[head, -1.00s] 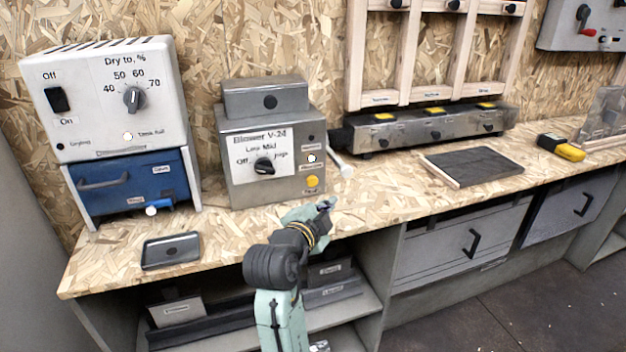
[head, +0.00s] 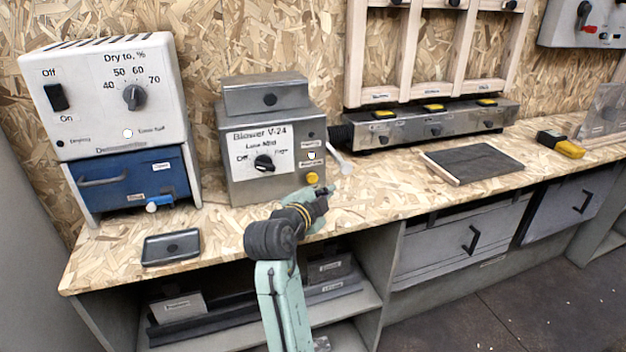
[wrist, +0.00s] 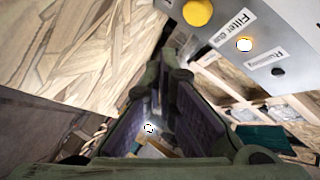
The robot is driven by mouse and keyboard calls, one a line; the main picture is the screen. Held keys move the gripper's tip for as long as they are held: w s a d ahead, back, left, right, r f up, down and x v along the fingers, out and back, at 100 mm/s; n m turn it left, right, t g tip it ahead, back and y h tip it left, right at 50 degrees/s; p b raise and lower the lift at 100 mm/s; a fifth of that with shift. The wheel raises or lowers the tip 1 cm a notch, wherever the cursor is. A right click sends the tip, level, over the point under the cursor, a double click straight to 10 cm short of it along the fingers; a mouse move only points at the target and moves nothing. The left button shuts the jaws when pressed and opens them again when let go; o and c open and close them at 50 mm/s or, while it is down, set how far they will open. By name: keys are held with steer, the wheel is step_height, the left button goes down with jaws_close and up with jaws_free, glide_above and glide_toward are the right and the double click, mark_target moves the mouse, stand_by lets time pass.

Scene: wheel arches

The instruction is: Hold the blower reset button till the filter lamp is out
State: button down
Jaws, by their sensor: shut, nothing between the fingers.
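The blower (head: 268,145) is a grey metal box labelled "Blower V-24" on the bench. Its round yellow button (head: 312,178) is low on the right of the front face, and it also shows at the top edge of the wrist view (wrist: 197,12). The filter lamp (head: 311,155) above it glows white; in the wrist view the lamp (wrist: 244,44) is lit beside a "Filter" label. My gripper (head: 323,193) is shut and empty, just below and right of the button in the head view. I see no contact with the button. The wrist view shows the fingers (wrist: 165,85) close up.
A dark lamp (wrist: 278,71) labelled "Running" sits beyond the filter lamp. The blower's black knob (head: 264,162) is left of the button. A white-handled tool (head: 340,160) lies close on the right. A dryer (head: 105,100) and a small tray (head: 171,247) stand left.

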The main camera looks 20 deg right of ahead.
mark_target(317, 183)
steer(key=shift+w, duration=1.8)
steer(key=shift+w, duration=0.15)
steer(key=shift+w, duration=0.3)
steer(key=shift+w, duration=0.5)
stand_by(0.6)
steer(key=shift+s, duration=0.15)
stand_by(0.8)
steer(key=shift+s, duration=0.8)
steer(key=shift+s, duration=0.1)
steer(key=shift+s, duration=2.4)
